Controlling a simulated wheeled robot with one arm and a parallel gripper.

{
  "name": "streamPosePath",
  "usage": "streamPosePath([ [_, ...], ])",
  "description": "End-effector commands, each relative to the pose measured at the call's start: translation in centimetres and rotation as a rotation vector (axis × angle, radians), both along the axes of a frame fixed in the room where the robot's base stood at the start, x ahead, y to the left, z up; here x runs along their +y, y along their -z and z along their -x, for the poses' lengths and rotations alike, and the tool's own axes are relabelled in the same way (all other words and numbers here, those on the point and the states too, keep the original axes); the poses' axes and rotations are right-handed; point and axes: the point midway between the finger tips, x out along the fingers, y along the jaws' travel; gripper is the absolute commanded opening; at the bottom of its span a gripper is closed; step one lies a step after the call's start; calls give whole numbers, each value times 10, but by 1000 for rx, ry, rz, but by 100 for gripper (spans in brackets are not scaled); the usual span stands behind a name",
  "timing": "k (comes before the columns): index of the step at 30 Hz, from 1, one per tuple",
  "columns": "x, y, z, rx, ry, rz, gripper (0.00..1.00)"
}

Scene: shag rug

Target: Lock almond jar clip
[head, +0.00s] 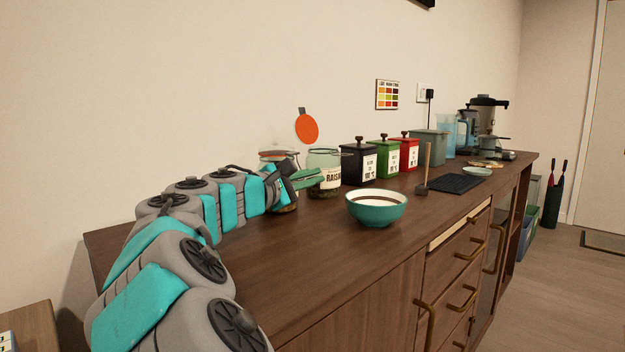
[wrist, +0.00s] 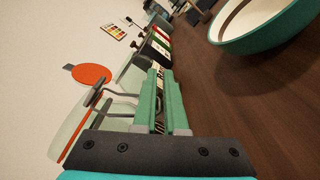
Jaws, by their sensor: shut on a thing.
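The almond jar (head: 279,156) is a glass jar on the counter at the wall, largely hidden behind my gripper in the head view. Its label is out of sight. In the wrist view the glass jar (wrist: 70,130) fills the lower left, with an orange seal along its rim. Its metal wire clip (wrist: 118,94) runs from the rim toward my fingers. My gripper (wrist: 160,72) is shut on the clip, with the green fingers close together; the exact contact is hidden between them. In the head view my gripper (head: 318,177) reaches across the jar's front.
A raisin jar (head: 328,158) stands just right of the almond jar. A teal bowl (head: 376,212) sits in front on the counter (head: 300,262). Black, green and red canisters (head: 384,160) line the wall farther right. An orange disc (head: 307,129) hangs above.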

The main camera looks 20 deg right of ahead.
Motion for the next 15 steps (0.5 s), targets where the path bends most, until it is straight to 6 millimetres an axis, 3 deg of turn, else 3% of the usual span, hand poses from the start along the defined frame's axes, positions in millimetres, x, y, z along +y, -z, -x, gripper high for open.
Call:
streamPosePath([
  [8,0,0,0,0,1,-1,0],
  [9,0,0,0,0,1,-1,10],
  [15,0,0,0,0,1,-1,33],
])
